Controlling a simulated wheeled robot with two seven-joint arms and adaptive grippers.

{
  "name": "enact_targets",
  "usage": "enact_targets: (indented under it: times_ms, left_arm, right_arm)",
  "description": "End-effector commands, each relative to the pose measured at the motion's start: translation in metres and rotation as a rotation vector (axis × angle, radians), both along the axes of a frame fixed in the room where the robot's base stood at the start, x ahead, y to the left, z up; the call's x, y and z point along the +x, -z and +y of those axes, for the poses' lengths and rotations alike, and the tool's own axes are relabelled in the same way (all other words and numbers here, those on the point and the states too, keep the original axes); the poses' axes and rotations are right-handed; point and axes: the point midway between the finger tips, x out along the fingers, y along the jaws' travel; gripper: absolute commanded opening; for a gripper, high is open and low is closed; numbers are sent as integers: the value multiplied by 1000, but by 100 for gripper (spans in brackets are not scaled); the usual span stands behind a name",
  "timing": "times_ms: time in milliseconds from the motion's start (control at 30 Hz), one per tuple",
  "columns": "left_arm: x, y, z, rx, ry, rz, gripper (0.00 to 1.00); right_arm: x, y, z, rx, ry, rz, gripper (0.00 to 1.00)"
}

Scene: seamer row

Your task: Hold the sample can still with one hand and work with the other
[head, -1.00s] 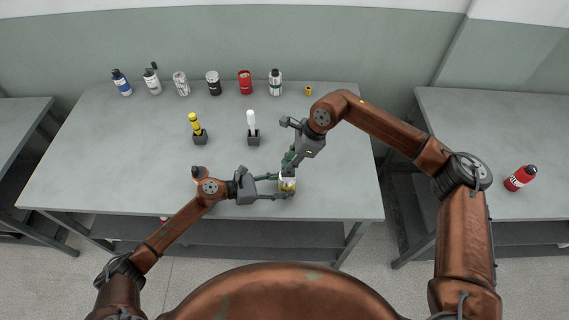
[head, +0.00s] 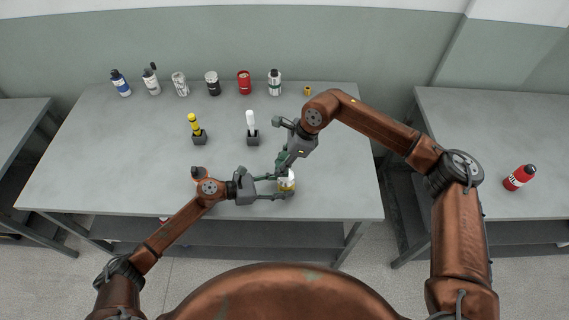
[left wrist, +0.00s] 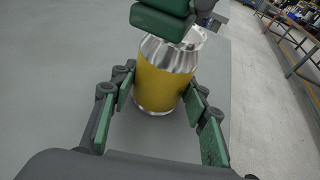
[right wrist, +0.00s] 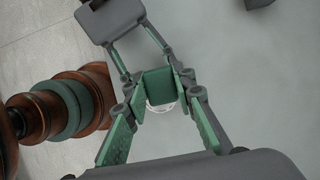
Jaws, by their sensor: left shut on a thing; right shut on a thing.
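The sample can (head: 288,184), yellow with a silvery top, stands upright near the table's front edge. My left gripper (head: 280,187) is shut around its side. In the left wrist view the yellow can (left wrist: 162,83) sits between the two fingers. My right gripper (head: 285,165) comes down from above and is shut at the can's top. In the left wrist view its green pads cover part of the top. A pale piece shows beside those pads. In the right wrist view only a bright round edge of the can (right wrist: 161,106) shows; the exact grip is hidden.
A yellow tool (head: 194,123) and a white tool (head: 251,121) stand in dark holders behind. Bottles and cans, including a red can (head: 244,82), line the table's back. A red bottle (head: 519,177) is on the right table.

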Motion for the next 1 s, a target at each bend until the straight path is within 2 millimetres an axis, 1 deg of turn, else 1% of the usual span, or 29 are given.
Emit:
enact_targets:
  times_ms: [200, 367, 600, 667, 900, 1000]
  left_arm:
    - [0, -1, 0, -1, 0, 0, 29]
    - [0, -1, 0, -1, 0, 0, 29]
    - [0, -1, 0, -1, 0, 0, 29]
    - [0, -1, 0, -1, 0, 0, 29]
    - [0, -1, 0, -1, 0, 0, 29]
    - [0, -1, 0, -1, 0, 0, 29]
  right_arm:
    - [0, 3, -15, -5, 1, 2, 4]
    - [-1, 4, -20, -6, 1, 3, 4]
    - [-1, 3, -33, -8, 2, 4, 4]
    - [-1, 3, -33, -7, 1, 4, 4]
    - [-1, 1, -18, -5, -1, 3, 4]
    - [-1, 1, -15, -5, -1, 3, 4]
